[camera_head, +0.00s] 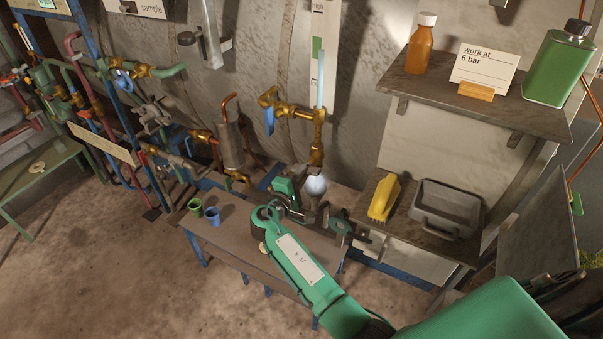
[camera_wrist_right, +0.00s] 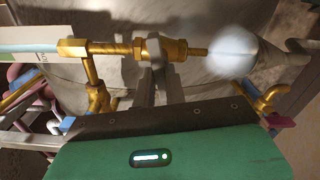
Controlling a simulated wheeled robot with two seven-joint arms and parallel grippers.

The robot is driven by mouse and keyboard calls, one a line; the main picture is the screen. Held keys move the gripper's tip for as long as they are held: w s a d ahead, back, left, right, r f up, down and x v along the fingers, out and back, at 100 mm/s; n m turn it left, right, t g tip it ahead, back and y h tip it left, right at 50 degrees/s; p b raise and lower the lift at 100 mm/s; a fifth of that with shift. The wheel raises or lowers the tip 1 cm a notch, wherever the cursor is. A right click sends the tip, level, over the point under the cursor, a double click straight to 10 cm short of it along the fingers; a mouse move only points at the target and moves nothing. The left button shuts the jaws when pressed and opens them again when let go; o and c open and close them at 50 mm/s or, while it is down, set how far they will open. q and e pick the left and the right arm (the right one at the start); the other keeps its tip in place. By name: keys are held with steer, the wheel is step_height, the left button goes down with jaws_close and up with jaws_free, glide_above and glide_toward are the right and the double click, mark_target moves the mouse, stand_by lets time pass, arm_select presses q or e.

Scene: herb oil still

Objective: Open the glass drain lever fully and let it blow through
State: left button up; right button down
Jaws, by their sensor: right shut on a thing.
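The gauge glass (camera_head: 320,78) is a pale blue upright tube on the wall, with brass fittings at its lower end. The brass drain valve (camera_head: 317,150) hangs below it; in the right wrist view the valve (camera_wrist_right: 148,47) lies sideways just past the fingertips. My right gripper (camera_wrist_right: 153,72) is shut at this valve. The drain lever is mostly hidden between the grey fingers, so its exact angle cannot be told. A white puff of steam (camera_wrist_right: 231,50) stands at the drain outlet; it also shows in the head view (camera_head: 315,186). My left gripper is not in view.
A grey funnel (camera_wrist_right: 289,60) sits beyond the puff. A bench (camera_head: 235,235) holds a green cup (camera_head: 195,205) and a blue cup (camera_head: 212,216). At right, a low shelf holds a yellow brush (camera_head: 383,197) and grey tub (camera_head: 447,208). An upper shelf (camera_head: 470,95) holds bottles.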

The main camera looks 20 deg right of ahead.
steer(key=shift+n+p, duration=5.15)
steer(key=shift+n, duration=2.65)
steer(key=c, duration=1.5)
jaws_free()
steer(key=shift+o, duration=0.2)
